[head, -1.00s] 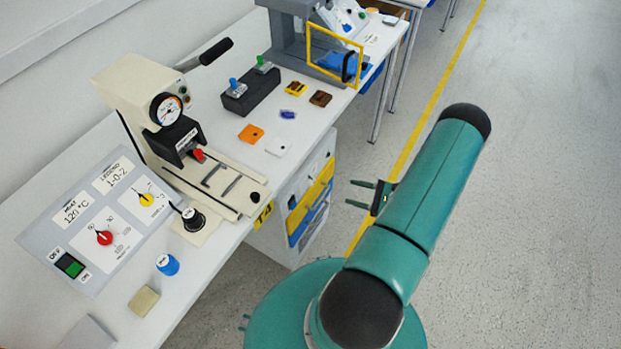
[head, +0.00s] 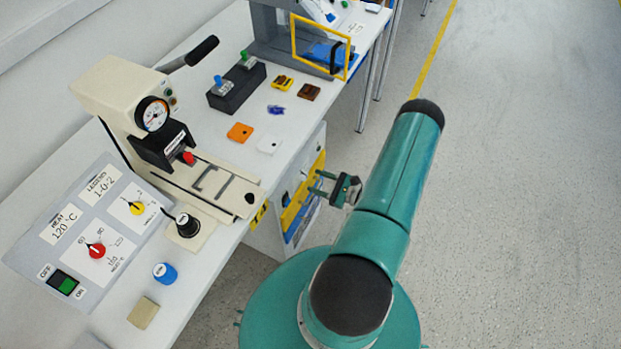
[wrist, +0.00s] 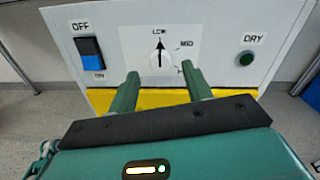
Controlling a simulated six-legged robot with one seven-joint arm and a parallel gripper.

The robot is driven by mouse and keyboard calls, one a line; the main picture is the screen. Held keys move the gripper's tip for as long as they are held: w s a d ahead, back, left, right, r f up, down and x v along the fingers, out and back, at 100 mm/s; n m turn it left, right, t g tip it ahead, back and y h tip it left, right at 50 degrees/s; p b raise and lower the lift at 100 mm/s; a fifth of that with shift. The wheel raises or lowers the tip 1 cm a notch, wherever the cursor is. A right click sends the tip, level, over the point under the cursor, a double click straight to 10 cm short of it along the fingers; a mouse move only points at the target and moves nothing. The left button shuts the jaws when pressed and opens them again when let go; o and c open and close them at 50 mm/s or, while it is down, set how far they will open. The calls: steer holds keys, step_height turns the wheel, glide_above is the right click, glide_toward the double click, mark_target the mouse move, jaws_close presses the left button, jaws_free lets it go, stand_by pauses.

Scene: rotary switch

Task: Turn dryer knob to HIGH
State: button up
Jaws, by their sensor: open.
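In the wrist view, the dryer knob (wrist: 159,57) is a white dial on a white panel (wrist: 205,50). Its black arrow points straight up at LOW. MID is at its upper right, and a label starting with H at lower right is partly hidden by my right finger. My gripper (wrist: 160,78) is open and empty, its fingers pointing at the panel below and either side of the knob, apparently short of it. In the head view, my gripper (head: 317,183) is beside the white cabinet front under the bench; the knob is too small to tell there.
A blue OFF/ON switch (wrist: 90,48) is left of the knob and a green DRY button (wrist: 246,58) right. A yellow band (wrist: 150,97) runs below the panel. On the bench stand a cream press (head: 125,95) and a control panel (head: 90,230). Floor at right is clear.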

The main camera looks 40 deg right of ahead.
mark_target(306, 177)
steer(key=shift+x, duration=1.6)
steer(key=c, duration=1)
